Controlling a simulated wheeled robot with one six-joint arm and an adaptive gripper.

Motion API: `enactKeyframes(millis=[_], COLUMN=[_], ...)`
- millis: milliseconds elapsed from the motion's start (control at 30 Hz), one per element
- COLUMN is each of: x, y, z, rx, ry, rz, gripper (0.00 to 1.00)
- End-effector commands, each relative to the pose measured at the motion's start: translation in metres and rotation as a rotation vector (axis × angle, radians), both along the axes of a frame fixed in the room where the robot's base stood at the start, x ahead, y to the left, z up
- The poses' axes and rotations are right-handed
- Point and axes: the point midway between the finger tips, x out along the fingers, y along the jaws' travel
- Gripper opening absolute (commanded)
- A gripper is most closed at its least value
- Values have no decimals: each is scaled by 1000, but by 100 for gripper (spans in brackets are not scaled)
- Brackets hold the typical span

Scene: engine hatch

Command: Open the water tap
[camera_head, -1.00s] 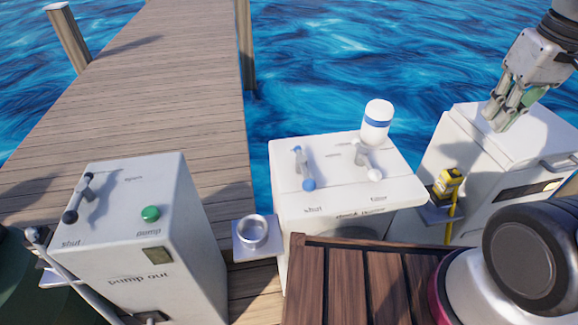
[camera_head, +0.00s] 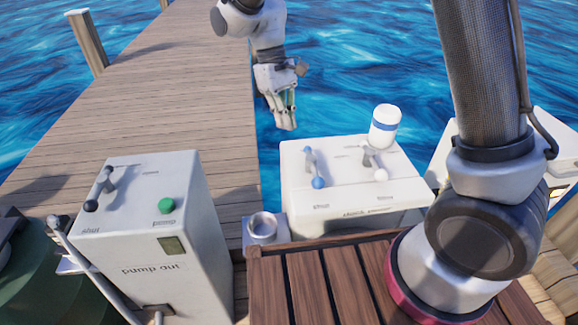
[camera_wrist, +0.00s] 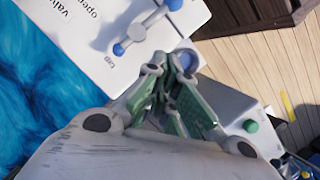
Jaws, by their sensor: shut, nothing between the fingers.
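The white dock box (camera_head: 350,200) in the middle has a lever with a blue knob (camera_head: 317,183) and a second lever with a white knob (camera_head: 380,174) on its top. The blue-knobbed lever also shows in the wrist view (camera_wrist: 146,28), lying on the white panel beside printed words. My gripper (camera_head: 288,127) is shut and empty, pointing down over the water at the box's back left edge. It is apart from both levers. In the wrist view my gripper (camera_wrist: 168,65) shows its fingers together, just below the blue-knobbed lever.
A white and blue bottle (camera_head: 385,127) stands at the box's back right. A pump out box (camera_head: 160,245) with a dark-knobbed lever (camera_head: 102,188) and green button (camera_head: 166,205) stands left. A small cup (camera_head: 263,226) sits between the boxes. Open water lies behind.

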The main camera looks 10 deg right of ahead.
Motion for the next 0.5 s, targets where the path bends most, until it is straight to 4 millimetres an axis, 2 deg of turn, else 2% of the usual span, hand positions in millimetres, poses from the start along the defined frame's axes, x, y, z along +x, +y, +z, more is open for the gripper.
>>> enactKeyframes(millis=[333, 500], x=[-2, -6], y=[-2, -5], z=[0, -13], rx=[-8, -9], ry=[8, 10], rz=[-7, -7], gripper=[0, 0])
